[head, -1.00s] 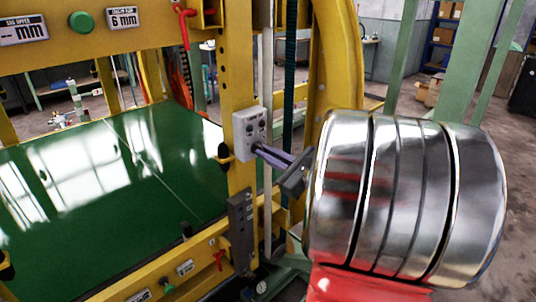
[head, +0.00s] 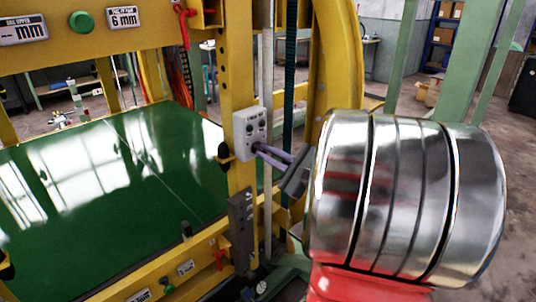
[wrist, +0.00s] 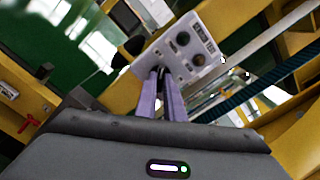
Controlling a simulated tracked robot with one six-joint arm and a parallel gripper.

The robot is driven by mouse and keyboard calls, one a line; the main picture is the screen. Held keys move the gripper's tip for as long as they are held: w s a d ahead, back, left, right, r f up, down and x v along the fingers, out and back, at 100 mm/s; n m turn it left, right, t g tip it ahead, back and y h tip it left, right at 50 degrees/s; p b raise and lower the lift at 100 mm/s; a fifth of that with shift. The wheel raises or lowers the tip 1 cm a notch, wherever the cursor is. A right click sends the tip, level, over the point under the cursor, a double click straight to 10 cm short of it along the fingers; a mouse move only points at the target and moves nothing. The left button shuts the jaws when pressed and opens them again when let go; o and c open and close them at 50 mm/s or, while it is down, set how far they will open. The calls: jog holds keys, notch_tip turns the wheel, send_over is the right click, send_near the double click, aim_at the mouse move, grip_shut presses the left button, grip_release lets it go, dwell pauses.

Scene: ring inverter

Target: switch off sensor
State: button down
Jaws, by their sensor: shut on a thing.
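A light grey sensor box (head: 242,138) with dark round knobs is fixed to the yellow upright post. It also shows in the wrist view (wrist: 203,38), tilted, with two dark knobs and a small label visible on its upper right part. My gripper (head: 258,148) has its long purple-grey fingers reaching to the lower part of the box face. In the wrist view the fingertips (wrist: 163,72) are at the box's lower left end, close together. They appear closed on a knob there, which they hide.
The yellow frame post (head: 239,88) stands right behind the box. A green bed (head: 110,165) lies to the left. A red handle (head: 219,258) and a dark grey plate (head: 241,225) are lower down. A curved yellow frame (head: 343,70) rises to the right.

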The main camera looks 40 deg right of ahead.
jog(key=c, duration=1.9)
grip_release()
jog(key=shift+o, duration=0.2)
jog(key=s, duration=1.3)
jog(key=shift+s+d, duration=0.2)
jog(key=shift+s, duration=0.2)
